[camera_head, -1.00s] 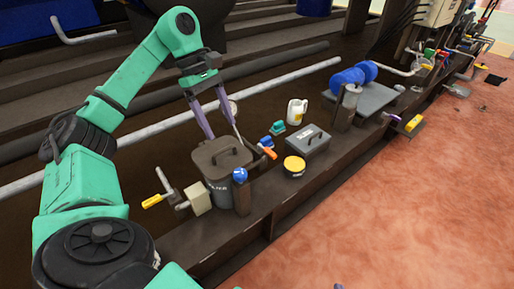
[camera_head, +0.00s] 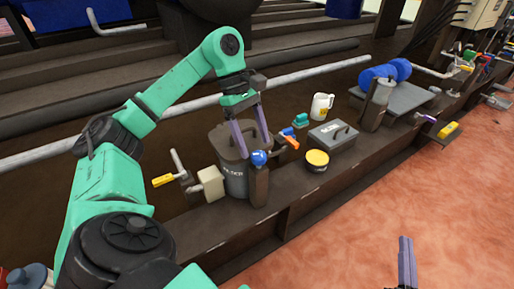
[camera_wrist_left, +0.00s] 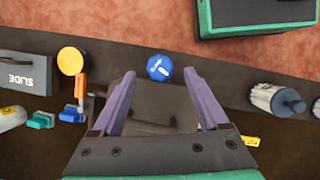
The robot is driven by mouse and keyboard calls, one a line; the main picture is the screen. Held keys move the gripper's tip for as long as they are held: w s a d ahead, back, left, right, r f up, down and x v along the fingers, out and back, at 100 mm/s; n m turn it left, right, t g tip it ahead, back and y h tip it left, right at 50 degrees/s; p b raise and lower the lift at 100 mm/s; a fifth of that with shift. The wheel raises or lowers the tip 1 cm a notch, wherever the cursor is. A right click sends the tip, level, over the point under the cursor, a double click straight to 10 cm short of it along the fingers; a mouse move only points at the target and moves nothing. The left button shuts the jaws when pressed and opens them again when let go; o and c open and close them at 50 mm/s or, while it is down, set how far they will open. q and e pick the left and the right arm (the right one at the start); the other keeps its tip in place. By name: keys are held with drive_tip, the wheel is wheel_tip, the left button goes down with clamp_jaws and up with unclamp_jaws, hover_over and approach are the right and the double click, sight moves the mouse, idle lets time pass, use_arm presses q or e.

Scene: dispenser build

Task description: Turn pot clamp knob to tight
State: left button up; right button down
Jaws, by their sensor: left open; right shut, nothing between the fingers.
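The blue knob (camera_head: 258,158) sits on a dark post at the front of the dark grey lidded pot (camera_head: 235,182). In the left wrist view the knob (camera_wrist_left: 159,67) has white marks on its face and lies just beyond and between the fingertips. My left gripper (camera_head: 254,143) is open, its purple fingers pointing down over the pot's front side near the knob. Contact with the knob is not visible. My right gripper (camera_head: 406,262) is shut and empty at the lower right, over the reddish floor.
An orange-handled part (camera_head: 291,143), a yellow-topped round tin (camera_head: 317,159) and a grey box (camera_head: 331,137) stand right of the pot. A beige block (camera_head: 211,183) and yellow handle (camera_head: 162,180) are on the left.

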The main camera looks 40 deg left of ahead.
sight(258, 154)
use_arm(q)
drive_tip(key=shift+b+x, duration=0.45)
drive_tip(key=shift+x, duration=0.5)
drive_tip(key=shift+d+f+b, duration=0.25)
drive_tip(key=shift+f+b, duration=0.05)
drive_tip(key=shift+f, duration=0.25)
clamp_jaws()
use_arm(e)
wheel_tip(258, 154, up, 17)
drive_tip(key=w+d+n+t+y, duration=0.1)
drive_tip(key=d+t+y, duration=0.1)
drive_tip(key=t, duration=0.3)
drive_tip(key=shift+t, duration=0.4)
use_arm(q)
drive_tip(key=shift+n+t, duration=0.3)
drive_tip(key=shift+n, duration=0.4)
unclamp_jaws()
use_arm(e)
drive_tip(key=shift+n+t+y, duration=0.4)
drive_tip(key=shift+t+y, duration=0.1)
drive_tip(key=r, duration=0.2)
drive_tip(key=s+r, duration=0.1)
drive_tip(key=r, duration=0.1)
drive_tip(key=shift+d+r, duration=0.1)
drive_tip(key=shift+d, duration=0.2)
use_arm(q)
drive_tip(key=shift+r, duration=0.1)
